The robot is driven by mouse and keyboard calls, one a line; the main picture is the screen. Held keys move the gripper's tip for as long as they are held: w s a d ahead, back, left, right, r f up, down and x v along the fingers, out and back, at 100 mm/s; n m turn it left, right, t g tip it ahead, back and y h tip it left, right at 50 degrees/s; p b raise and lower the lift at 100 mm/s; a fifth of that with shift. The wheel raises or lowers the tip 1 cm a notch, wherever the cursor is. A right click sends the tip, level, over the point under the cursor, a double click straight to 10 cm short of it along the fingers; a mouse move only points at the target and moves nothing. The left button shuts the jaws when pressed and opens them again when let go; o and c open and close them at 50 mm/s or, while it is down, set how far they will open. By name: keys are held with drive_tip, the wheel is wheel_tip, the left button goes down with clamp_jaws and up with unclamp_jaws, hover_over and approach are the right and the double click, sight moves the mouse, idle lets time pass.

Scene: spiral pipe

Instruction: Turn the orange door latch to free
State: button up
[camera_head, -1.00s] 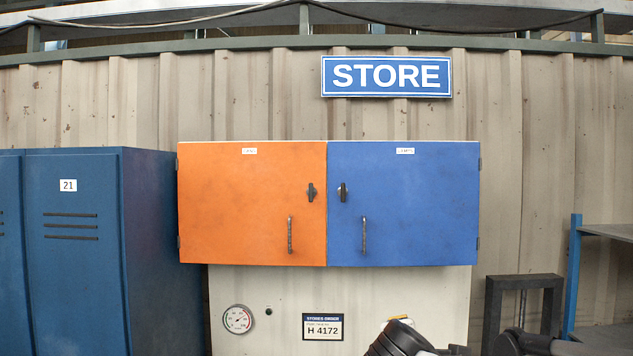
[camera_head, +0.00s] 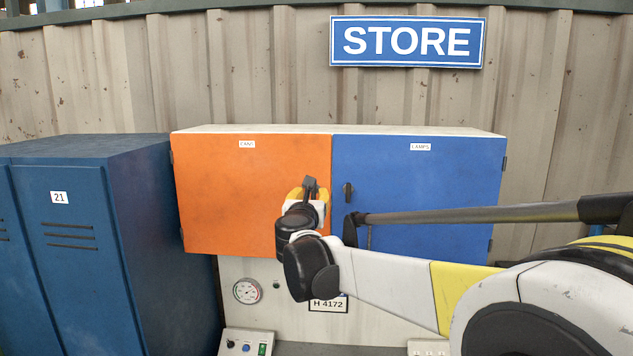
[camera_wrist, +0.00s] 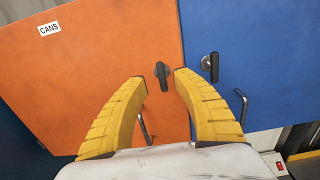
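The orange door (camera_head: 235,190) is shut, with a "CANS" label. Its dark latch (camera_wrist: 162,75) shows in the wrist view near the door's right edge, its handle roughly upright, in line with the blue door's latch. My gripper (camera_wrist: 161,78) is open, with its yellow fingers on either side of the latch in the picture. I cannot tell whether they touch it. In the head view my gripper (camera_head: 308,194) is in front of the orange door's right side and largely covers the latch area. The orange door's handle (camera_wrist: 145,128) shows partly between the fingers.
The blue door (camera_head: 425,185) beside it is shut, with its own latch (camera_head: 348,191) and a handle (camera_wrist: 241,106) close to my right finger. Blue lockers (camera_head: 90,240) stand at the left. A gauge (camera_head: 247,291) and plate are below.

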drive_tip(key=w, duration=0.3)
drive_tip(key=w+p, duration=0.1)
drive_tip(key=w, duration=0.3)
drive_tip(key=shift+d, duration=0.2)
drive_tip(key=shift+s, duration=0.15)
clamp_jaws()
